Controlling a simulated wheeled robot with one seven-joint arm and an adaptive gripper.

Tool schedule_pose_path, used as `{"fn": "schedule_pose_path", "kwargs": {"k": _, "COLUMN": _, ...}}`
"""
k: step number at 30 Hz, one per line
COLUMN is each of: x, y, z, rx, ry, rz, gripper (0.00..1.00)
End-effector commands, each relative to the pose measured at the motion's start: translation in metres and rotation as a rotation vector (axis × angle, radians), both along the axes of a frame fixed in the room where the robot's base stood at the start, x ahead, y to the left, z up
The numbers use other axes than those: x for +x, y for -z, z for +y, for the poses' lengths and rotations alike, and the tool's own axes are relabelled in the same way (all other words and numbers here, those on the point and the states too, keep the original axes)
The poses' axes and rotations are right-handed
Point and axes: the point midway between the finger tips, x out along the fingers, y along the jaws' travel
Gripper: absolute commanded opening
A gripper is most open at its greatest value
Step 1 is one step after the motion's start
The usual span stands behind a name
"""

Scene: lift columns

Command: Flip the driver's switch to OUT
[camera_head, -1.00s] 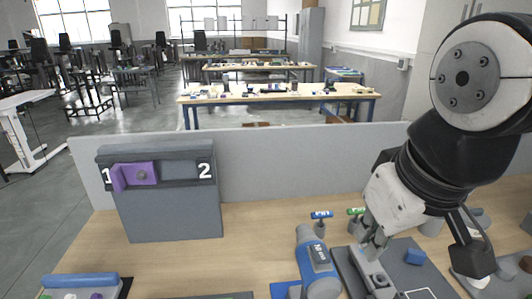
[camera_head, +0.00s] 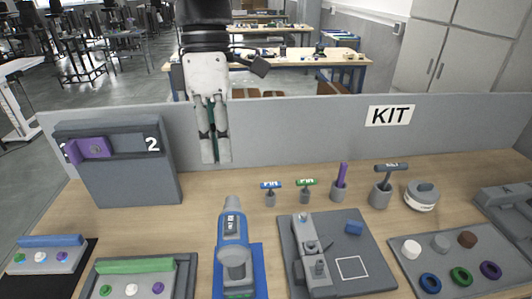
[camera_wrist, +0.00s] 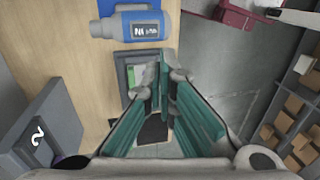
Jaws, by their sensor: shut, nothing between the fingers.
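The blue-and-grey driver (camera_head: 232,245) stands on a blue mat (camera_head: 259,258) at the front middle of the bench. A small dark panel with white marks (camera_head: 231,224) is on its upper body. I cannot tell which way its switch is set. My gripper (camera_head: 215,160) hangs fingers down behind and above the driver, near the grey back panel, apart from it. Its green-padded fingers are shut and empty. In the wrist view the fingertips (camera_wrist: 164,72) meet below the driver (camera_wrist: 138,23), which lies near the top edge with a white-lettered label.
A grey box with a purple lever (camera_head: 94,147) stands at left. Front left are trays with blue (camera_head: 52,240) and green bars (camera_head: 135,265). Right of the driver is a grey fixture (camera_head: 310,255) on a dark mat. Several upright tools (camera_head: 382,190) stand behind.

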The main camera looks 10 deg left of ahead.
Motion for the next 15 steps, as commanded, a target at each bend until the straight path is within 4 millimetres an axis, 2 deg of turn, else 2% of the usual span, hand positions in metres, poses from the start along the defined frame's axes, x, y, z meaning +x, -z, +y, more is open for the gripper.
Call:
{"fn": "schedule_pose_path", "kwargs": {"k": 5, "x": -0.004, "y": 0.014, "z": 0.0, "rx": -0.002, "ry": -0.007, "rz": 0.006, "gripper": 0.0}}
{"fn": "schedule_pose_path", "kwargs": {"k": 15, "x": -0.018, "y": 0.077, "z": -0.003, "rx": -0.003, "ry": -0.004, "rz": 0.007, "gripper": 0.0}}
